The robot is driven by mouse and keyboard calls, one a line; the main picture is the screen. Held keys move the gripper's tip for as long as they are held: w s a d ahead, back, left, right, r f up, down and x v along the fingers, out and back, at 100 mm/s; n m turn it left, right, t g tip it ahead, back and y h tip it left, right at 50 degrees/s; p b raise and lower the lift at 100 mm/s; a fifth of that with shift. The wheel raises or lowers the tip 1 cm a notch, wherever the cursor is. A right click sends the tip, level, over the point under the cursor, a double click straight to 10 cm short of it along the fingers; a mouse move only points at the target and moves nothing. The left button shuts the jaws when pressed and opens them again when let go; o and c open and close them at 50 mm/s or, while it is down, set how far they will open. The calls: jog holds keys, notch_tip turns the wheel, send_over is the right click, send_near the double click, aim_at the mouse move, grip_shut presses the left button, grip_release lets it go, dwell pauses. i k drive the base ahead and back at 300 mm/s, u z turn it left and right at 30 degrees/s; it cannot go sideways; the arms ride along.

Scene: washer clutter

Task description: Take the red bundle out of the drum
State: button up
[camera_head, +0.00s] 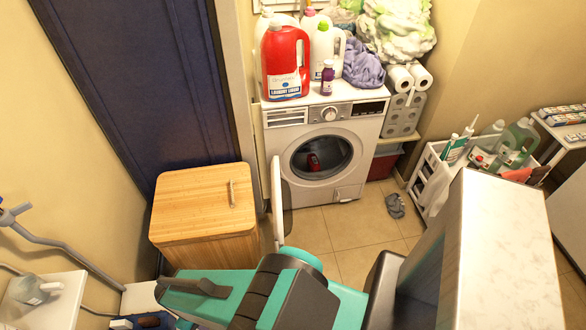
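The red bundle (314,162) lies low inside the washer drum (334,152), seen through the round opening. It is small and dark at this distance. The white washing machine (290,134) stands against the back wall. Its door (277,190) appears swung open to the left, seen nearly edge-on. My teal and black arm crosses the bottom foreground, well in front of the washer. I cannot make out any gripper fingers, and nothing of mine touches the bundle.
A wooden hamper (203,214) stands left of the washer door. A white cart of bottles (435,182) stands at the right. A grey cloth item (395,205) lies on the floor. Bottles, including a red detergent jug (284,62), crowd the washer top. Tiled floor (345,222) before the washer is clear.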

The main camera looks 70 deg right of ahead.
aim_at(314, 164)
jog(key=z, duration=0.95)
jog(key=k, duration=0.1)
jog(key=u, duration=2.25)
jog(key=k, duration=1.4)
jog(key=z, duration=1.3)
